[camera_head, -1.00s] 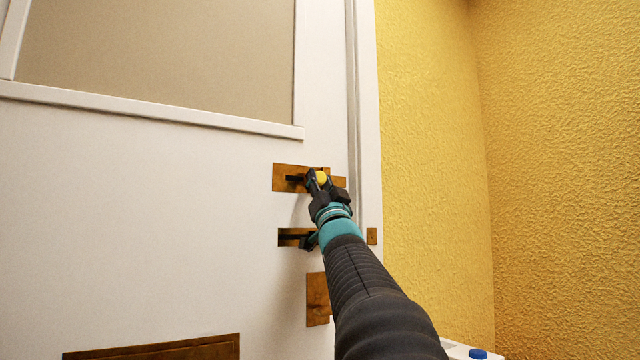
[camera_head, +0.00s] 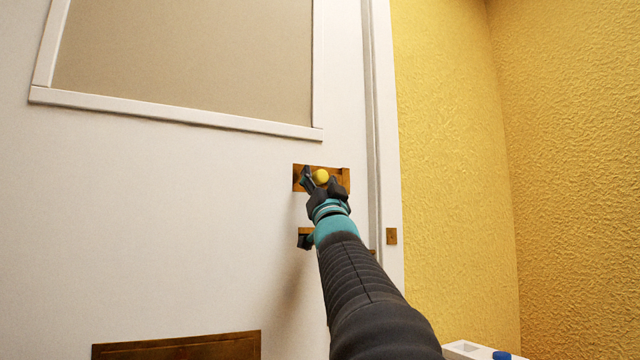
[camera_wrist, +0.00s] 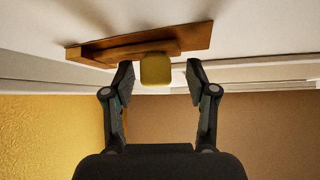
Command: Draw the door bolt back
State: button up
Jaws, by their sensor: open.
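The door bolt is a brass plate (camera_head: 335,174) on the white door, close to its right edge, with a round yellow knob (camera_head: 320,177). The knob sits left of the plate's middle. My gripper (camera_head: 320,181) is open, with one finger on each side of the knob. In the wrist view the knob (camera_wrist: 156,69) stands between the spread fingers (camera_wrist: 159,76), with a gap visible on both sides. The brass plate (camera_wrist: 190,38) shows behind it. My fingers hide part of the bolt in the head view.
A second brass fitting (camera_head: 304,231) lies lower on the door, partly behind my arm. A small brass plate (camera_head: 391,236) is on the door frame. A wide brass plate (camera_head: 180,348) is low on the door. A yellow wall (camera_head: 450,150) stands right.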

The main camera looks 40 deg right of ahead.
jog(key=shift+s+f, duration=0.1)
jog(key=v, duration=1.1)
jog(key=shift+s+a+f, duration=0.2)
jog(key=shift+a+f, duration=0.05)
jog(key=shift+f, duration=0.05)
